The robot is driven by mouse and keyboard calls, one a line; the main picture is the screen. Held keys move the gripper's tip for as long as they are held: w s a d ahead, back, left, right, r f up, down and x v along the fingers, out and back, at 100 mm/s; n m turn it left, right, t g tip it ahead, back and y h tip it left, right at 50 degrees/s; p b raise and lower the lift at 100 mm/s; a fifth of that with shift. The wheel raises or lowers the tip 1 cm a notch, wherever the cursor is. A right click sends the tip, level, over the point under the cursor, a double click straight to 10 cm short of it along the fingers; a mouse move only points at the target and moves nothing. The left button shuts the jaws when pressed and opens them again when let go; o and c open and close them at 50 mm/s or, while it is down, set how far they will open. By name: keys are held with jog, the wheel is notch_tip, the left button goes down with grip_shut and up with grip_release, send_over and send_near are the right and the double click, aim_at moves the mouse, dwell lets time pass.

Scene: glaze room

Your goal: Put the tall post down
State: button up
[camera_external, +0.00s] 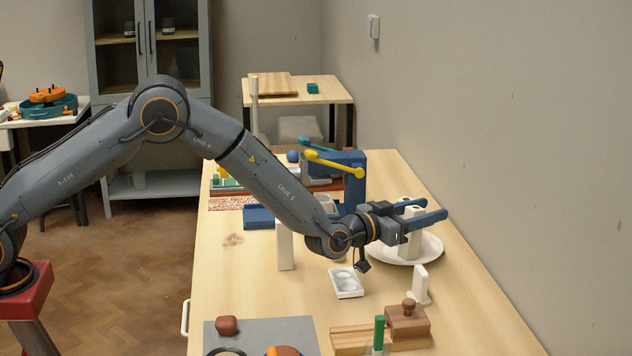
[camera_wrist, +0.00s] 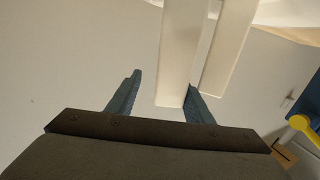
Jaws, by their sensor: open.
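Tall pale posts (camera_external: 409,245) stand upright and close together on a round white plate (camera_external: 376,255) at the table's right side. Which of them is the tall post of the task I cannot tell. My gripper (camera_external: 434,208) is open, with its blue fingers level around the upper part of these posts. In the wrist view, my gripper (camera_wrist: 163,81) has one pale post (camera_wrist: 181,50) reaching between its fingers, close to the right finger. A second pale post (camera_wrist: 229,45) is just right of that finger. Whether either finger touches a post is unclear.
Another white post (camera_external: 285,246) stands on the table left of my wrist. A white dish (camera_external: 347,282), a small white stand (camera_external: 420,285) and wooden blocks (camera_external: 408,324) are in front. A blue fixture with a yellow lever (camera_external: 335,163) stands behind. The wall is close on the right.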

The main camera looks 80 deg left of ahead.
jog(key=b+v, duration=0.1)
jog(key=v, duration=1.1)
jog(key=shift+r+b, duration=0.25)
jog(key=shift+b, duration=0.15)
jog(key=shift+d, duration=0.1)
